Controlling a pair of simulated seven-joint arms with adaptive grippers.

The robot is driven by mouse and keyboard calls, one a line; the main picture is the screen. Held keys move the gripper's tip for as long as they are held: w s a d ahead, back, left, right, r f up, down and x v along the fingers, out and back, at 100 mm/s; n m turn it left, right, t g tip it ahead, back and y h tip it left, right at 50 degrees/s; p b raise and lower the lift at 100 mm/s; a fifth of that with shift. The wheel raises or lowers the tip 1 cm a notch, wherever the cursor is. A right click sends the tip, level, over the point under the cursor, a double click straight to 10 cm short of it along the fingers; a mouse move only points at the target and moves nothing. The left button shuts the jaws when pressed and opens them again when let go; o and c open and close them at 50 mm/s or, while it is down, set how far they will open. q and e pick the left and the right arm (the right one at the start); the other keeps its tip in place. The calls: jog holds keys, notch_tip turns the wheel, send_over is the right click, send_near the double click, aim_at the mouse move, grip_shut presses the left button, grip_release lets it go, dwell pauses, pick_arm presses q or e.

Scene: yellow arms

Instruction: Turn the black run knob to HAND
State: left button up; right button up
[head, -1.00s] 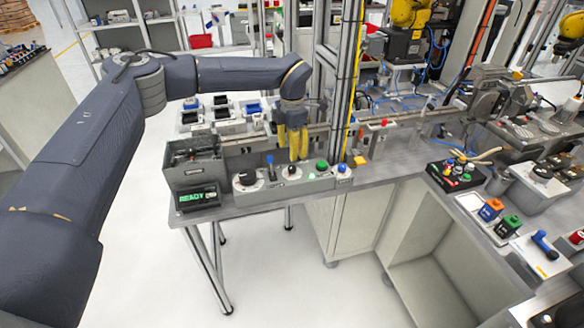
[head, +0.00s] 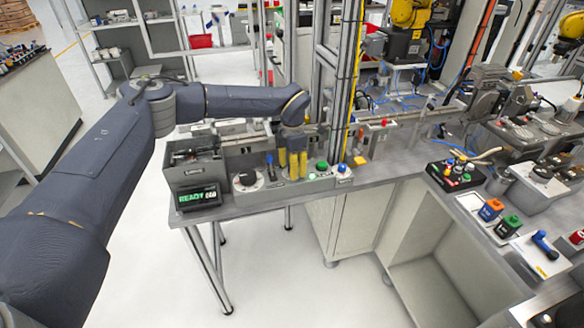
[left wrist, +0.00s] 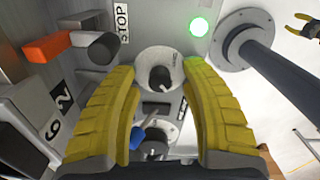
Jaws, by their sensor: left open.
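My left gripper (head: 293,179) reaches down onto the grey control box in the head view. Its yellow fingers are open. In the left wrist view, the gripper (left wrist: 165,115) has its fingers apart on either side of a black knob (left wrist: 160,77) on a round grey plate. I see a gap between each finger and the knob. The small print on the plate is too small to read, so I cannot tell the knob's setting. In the head view this knob is hidden by the fingers.
A blue-tipped lever (head: 269,165) and another black knob (head: 247,178) stand left of the gripper. A green button (head: 322,165) and a blue button (head: 342,168) are to its right. A READY display (head: 197,197) sits at the bench's left end.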

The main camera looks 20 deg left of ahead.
pick_arm(q)
jog(key=shift+c, duration=0.6)
grip_shut()
jog(key=shift+n, duration=0.3)
jog(key=n, duration=0.3)
jog(key=shift+n, duration=0.4)
jog(key=n, duration=0.4)
jog(key=shift+n, duration=0.3)
jog(key=n, duration=0.4)
jog(key=shift+n, duration=2.4)
